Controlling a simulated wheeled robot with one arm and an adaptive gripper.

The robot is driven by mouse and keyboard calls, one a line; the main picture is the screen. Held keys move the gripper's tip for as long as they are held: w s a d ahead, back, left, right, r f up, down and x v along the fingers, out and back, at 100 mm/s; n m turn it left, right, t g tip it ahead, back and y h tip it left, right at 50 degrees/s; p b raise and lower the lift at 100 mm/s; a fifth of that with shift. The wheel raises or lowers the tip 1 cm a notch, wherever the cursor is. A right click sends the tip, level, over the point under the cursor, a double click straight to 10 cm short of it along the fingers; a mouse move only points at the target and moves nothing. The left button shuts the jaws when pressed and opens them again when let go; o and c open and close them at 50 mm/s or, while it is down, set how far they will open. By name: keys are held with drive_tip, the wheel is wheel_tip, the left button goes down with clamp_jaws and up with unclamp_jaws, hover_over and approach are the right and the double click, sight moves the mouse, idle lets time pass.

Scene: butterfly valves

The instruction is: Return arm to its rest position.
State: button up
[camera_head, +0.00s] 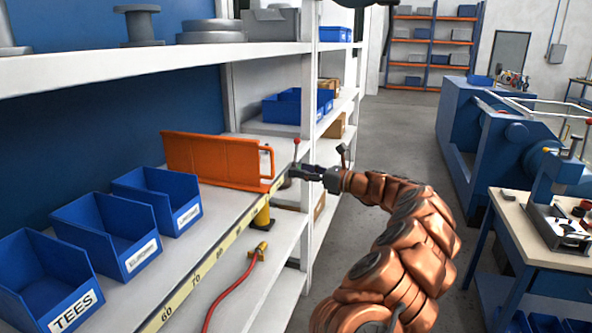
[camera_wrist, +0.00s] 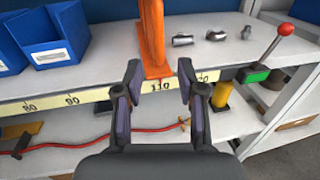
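My arm (camera_head: 420,235) is copper-coloured and stretches from the bottom of the head view up and left toward the shelf. My gripper (camera_head: 298,171) is at the shelf's front edge, close to the right end of the orange panel (camera_head: 215,158). In the wrist view my gripper (camera_wrist: 159,80) has its two fingers apart, with nothing held between them. The orange panel's end (camera_wrist: 152,40) stands on the shelf beyond the fingertips. A lever with a red ball (camera_wrist: 285,29) and a green base stands to the right of the fingers.
Blue bins (camera_head: 110,235) line the shelf at left. A measuring strip (camera_head: 205,267) runs along its front edge. A red cable (camera_head: 235,292) and yellow cylinder (camera_head: 263,214) are on the shelf below. Metal fittings (camera_wrist: 215,34) lie behind. A workbench (camera_head: 530,235) stands right; the aisle floor (camera_head: 400,130) is clear.

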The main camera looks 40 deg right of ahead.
drive_tip(key=shift+s, duration=0.15)
idle(0.4)
